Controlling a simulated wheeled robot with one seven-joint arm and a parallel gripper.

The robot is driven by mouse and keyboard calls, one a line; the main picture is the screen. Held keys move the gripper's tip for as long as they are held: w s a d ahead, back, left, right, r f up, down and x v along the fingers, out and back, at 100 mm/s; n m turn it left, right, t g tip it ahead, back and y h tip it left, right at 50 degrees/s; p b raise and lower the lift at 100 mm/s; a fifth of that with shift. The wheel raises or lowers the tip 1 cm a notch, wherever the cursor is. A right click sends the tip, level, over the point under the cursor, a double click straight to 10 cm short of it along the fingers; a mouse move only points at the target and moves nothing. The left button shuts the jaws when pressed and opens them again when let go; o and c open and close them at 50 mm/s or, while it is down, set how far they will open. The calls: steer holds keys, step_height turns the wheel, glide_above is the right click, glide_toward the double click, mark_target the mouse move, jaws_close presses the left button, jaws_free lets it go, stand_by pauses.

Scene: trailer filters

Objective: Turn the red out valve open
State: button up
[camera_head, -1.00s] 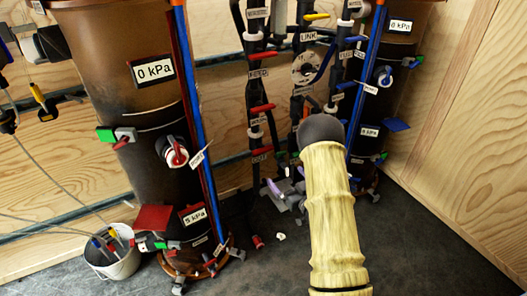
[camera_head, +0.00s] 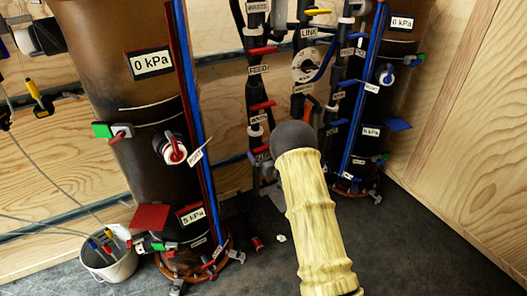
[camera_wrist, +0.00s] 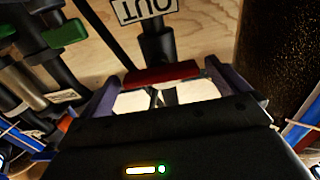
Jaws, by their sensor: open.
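The red out valve handle (camera_wrist: 162,73) shows in the wrist view as a flat red bar on a dark pipe, lying crosswise. An upside-down "OUT" label (camera_wrist: 145,10) is above it in the picture. My gripper (camera_wrist: 175,80) is open, with one finger to the left of the red handle and one to the right. The handle lies between or just beyond the fingertips; exact depth is hard to tell, and I see no grip on it. In the head view my arm's yellow sleeve and dark joint hide my gripper and most of the out valve.
Other red handles (camera_head: 262,105) sit higher on the same pipe. A green handle (camera_wrist: 65,34) is at upper left in the wrist view. Brown columns (camera_head: 130,95) with blue tubes flank the pipes. A white bucket (camera_head: 112,266) stands at lower left. Floor at right is clear.

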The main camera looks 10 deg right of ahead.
steer(key=shift+w+a, duration=0.25)
steer(key=shift+w, duration=0.45)
steer(key=c, duration=0.9)
steer(key=shift+c, duration=0.2)
